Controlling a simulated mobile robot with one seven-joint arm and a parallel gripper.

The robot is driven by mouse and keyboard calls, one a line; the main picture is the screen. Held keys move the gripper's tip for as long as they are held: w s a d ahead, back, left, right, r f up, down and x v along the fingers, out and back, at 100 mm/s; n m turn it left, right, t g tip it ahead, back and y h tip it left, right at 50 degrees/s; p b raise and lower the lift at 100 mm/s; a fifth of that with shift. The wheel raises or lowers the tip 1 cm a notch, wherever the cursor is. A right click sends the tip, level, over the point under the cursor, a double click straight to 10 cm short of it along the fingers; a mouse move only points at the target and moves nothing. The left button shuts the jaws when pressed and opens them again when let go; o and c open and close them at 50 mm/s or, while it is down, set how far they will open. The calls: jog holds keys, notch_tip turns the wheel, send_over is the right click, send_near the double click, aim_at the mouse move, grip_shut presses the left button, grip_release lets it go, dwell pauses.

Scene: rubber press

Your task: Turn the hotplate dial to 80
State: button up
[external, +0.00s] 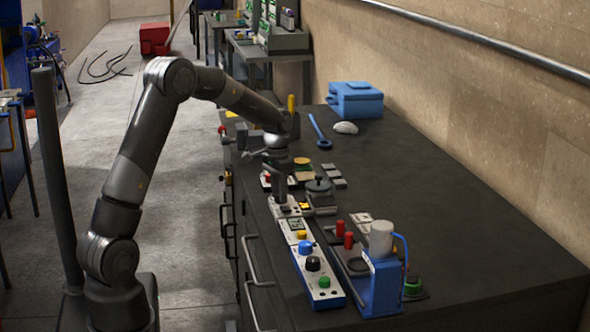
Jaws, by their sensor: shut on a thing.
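My gripper (281,200) points straight down at a small white control unit (293,212) on the dark bench. Its fingers are shut at the unit's top, on what appears to be the hotplate dial. The dial itself is hidden by the fingers, and its setting cannot be read. A dark round plate (318,186) with a knob on top stands just right of the gripper, beside a yellow-marked part; I cannot tell for sure if it belongs to the hotplate.
A meter with a yellow button (301,236) and a panel with blue, black and green knobs (318,280) stand in front. A blue press (382,283) and red-capped items are at right. A blue box (355,100) and blue spanner (319,130) lie behind. The bench's right side is clear.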

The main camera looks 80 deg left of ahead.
aim_at(278, 193)
jog(key=o, duration=1)
jog(key=shift+c, duration=0.2)
jog(key=shift+r, duration=0.1)
notch_tip(278, 193, up, 11)
jog(key=shift+a+f, duration=0.2)
jog(key=shift+a, duration=0.1)
jog(key=shift+s, duration=0.1)
